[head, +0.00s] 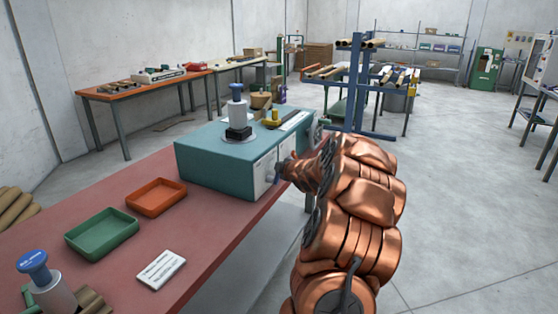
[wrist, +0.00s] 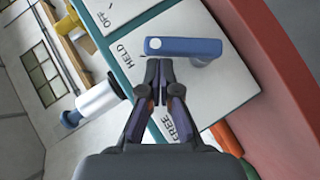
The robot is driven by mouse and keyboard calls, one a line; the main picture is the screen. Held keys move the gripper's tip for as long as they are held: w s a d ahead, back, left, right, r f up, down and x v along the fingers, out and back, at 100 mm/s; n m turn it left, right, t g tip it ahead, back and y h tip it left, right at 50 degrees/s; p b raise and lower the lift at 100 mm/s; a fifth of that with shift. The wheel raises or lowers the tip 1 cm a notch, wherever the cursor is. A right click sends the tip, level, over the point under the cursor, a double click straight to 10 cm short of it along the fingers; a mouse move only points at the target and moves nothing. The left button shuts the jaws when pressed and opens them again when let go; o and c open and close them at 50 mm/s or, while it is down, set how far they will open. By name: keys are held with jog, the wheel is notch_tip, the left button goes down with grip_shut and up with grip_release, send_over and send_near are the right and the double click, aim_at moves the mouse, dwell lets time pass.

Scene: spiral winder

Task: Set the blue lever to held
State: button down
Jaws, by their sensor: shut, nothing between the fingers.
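The blue lever (wrist: 190,47) is on the white panel (wrist: 225,90) on the front of the teal machine box (head: 205,160). In the wrist view the lever lies nearly level, and its white-dotted end is beside the printed word HELD (wrist: 128,55). The word FREE (wrist: 182,128) is farther down the panel, partly covered by my gripper. My gripper (wrist: 159,66) is shut and empty, its tips just below the lever's dotted end. I cannot tell whether they touch it. In the head view my arm covers much of this area.
A second label, OFF (wrist: 104,18), is on a neighbouring panel. A green tray (head: 102,234), an orange tray (head: 156,197) and a white card (head: 161,270) lie on the red bench (head: 215,230). A blue rack (head: 356,90) stands behind my arm.

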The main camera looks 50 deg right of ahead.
jog(key=shift+w+d+r+p, duration=0.1)
jog(key=shift+d+p, duration=0.2)
jog(key=shift+p, duration=0.95)
jog(key=w+a+r+b+v, duration=0.1)
jog(key=b+v, duration=0.1)
jog(key=v, duration=1)
jog(key=shift+a+r, duration=0.5)
jog(key=shift+a, duration=0.05)
